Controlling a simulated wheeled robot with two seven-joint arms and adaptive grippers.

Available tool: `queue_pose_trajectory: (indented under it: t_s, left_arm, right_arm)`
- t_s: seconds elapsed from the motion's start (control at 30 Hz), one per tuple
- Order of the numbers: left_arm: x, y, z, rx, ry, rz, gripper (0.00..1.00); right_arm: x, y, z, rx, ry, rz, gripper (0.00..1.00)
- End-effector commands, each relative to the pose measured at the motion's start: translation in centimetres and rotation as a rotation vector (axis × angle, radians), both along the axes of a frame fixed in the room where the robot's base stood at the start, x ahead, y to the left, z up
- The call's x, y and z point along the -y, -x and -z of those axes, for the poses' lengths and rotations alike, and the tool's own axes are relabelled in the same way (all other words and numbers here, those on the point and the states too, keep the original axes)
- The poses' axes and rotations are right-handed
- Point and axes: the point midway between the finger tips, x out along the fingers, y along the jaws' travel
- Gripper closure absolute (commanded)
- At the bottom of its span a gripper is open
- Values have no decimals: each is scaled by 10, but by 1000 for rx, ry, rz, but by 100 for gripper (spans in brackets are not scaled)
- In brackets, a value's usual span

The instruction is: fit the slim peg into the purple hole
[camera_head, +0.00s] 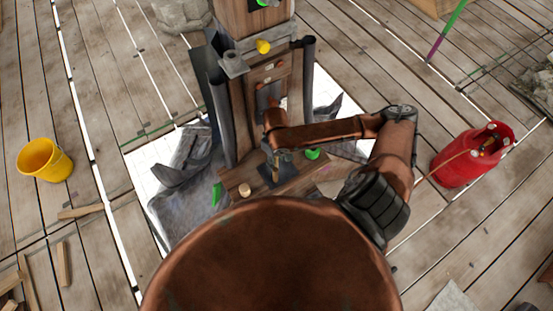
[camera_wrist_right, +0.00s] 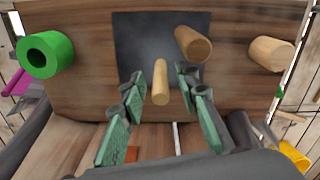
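The slim peg (camera_wrist_right: 160,82), pale wood, sticks out from a dark plate (camera_wrist_right: 140,40) on a wooden board (camera_wrist_right: 85,85) in the right wrist view. My right gripper (camera_head: 277,160) is open, its green-padded fingers on either side of the slim peg with gaps between. A thicker peg (camera_wrist_right: 193,44) stands just beside it, and another thick peg (camera_wrist_right: 272,53) is farther right, also seen in the head view (camera_head: 245,190). A purple piece (camera_wrist_right: 18,83) shows partly at the left edge; I cannot make out its hole. My left gripper is not in view.
A green ring (camera_wrist_right: 44,54) sits on the board's left in the wrist view. The wooden spire (camera_head: 252,22) rises behind, with dark sheeting around it. A yellow bucket (camera_head: 44,160) stands left, a red gas cylinder (camera_head: 468,157) right. Planks lie around on the deck.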

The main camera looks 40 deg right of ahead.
Motion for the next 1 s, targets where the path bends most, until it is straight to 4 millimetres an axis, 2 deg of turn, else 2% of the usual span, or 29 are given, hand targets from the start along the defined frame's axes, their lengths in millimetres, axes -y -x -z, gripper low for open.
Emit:
queue_pose_trajectory:
  t_s: [0.17,0.4,0.6,0.73,0.8,1.0]
  left_arm:
    - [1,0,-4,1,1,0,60]
    - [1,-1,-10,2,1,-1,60]
    - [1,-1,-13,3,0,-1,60]
    - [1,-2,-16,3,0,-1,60]
    - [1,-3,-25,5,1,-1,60]
    - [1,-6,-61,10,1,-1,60]
  right_arm:
    - [0,-1,-27,3,1,-1,71]
    - [0,-1,-79,4,1,-1,71]
    - [-1,-1,-109,3,1,0,71]
    - [-1,0,-117,0,-1,1,67]
    - [-1,0,-116,-4,-4,5,67]
    - [-1,0,-91,-7,-11,8,67]
